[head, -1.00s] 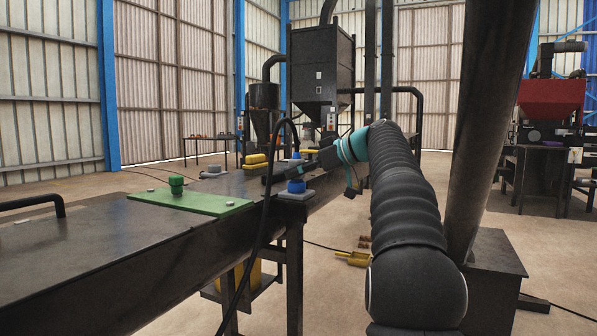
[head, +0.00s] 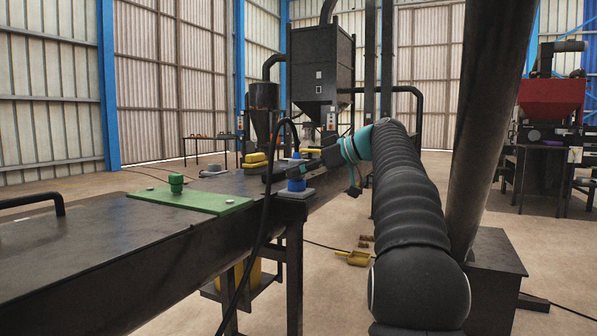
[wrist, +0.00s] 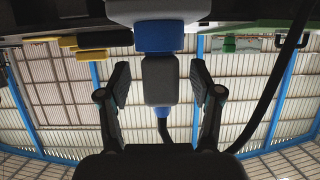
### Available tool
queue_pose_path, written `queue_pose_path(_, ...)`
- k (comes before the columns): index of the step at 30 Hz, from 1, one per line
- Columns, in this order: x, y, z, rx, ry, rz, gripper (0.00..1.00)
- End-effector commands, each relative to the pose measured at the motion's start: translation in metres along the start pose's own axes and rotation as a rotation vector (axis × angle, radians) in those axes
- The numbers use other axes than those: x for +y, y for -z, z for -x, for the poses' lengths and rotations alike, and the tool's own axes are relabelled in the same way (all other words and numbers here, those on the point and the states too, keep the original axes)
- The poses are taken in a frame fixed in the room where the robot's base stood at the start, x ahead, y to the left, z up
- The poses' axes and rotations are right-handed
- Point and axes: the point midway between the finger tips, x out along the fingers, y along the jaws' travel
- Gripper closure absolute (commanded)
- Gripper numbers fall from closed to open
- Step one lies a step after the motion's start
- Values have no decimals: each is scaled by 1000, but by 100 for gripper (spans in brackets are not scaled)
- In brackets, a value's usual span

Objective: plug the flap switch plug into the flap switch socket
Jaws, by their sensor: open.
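The flap switch socket (head: 296,185) is blue on a grey base at the bench's right edge; its blue body also shows in the wrist view (wrist: 159,37). The flap switch plug has a grey body (wrist: 160,80), a blue cable end and a black cable. In the wrist view, which is upside down, the plug lines up with the socket and I see no gap between them. My gripper (wrist: 160,85) is open, with one finger on each side of the plug and visible space at both sides. In the head view the fingers hide most of the plug.
A green plate (head: 195,201) with a green knob lies on the bench (head: 110,235) to the left. The black cable (head: 262,230) hangs down in front of the bench. A slanted dark pipe (head: 480,130) rises right of my arm.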

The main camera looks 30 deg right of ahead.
Motion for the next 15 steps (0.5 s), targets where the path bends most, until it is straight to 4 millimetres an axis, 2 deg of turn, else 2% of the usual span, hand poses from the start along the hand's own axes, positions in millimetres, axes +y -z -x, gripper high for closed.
queue_pose_path(9, 1, 0, 60, 1, -5, 0, 35)
queue_pose_path(15, 1, 0, 93, 1, -3, 1, 35)
